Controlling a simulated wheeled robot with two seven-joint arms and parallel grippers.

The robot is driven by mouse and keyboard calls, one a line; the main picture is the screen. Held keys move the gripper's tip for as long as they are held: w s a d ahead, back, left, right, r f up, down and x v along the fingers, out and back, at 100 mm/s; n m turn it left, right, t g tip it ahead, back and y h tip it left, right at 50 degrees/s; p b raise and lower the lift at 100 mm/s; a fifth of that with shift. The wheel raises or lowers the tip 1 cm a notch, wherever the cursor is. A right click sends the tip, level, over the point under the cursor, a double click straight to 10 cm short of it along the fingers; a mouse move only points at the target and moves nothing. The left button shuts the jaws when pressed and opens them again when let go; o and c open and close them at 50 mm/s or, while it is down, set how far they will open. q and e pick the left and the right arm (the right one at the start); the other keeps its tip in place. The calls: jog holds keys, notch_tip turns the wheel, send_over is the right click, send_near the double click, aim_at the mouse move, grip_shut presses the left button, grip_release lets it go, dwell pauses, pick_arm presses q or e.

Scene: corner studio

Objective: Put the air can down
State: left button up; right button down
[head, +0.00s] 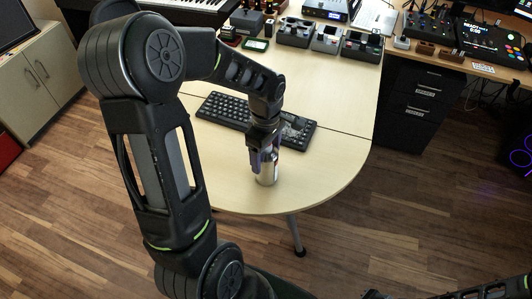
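The air can (267,179) is a silvery cylinder near the rounded front end of the light wooden table (325,183). It is upright, and its upper part is covered by my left gripper (263,161). My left gripper points down with its fingers around the can's upper part, and it looks shut on it. The can's bottom is at or just above the tabletop; I cannot tell whether it touches. My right gripper does not show; only dark parts of my own body show along the bottom edge.
A black keyboard (226,109) lies just behind the can, partly hidden by my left arm. Several small pedal-like boxes (326,39) stand in a row at the table's back. A dark drawer unit (411,108) stands to the right. Bare tabletop lies right and left of the can.

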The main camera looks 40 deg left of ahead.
pick_arm(q)
jog(key=shift+o, duration=0.3)
jog(key=shift+r, duration=0.1)
jog(key=shift+r, duration=0.2)
notch_tip(320, 180, up, 12)
jog(key=shift+f, duration=0.1)
dwell(0.9)
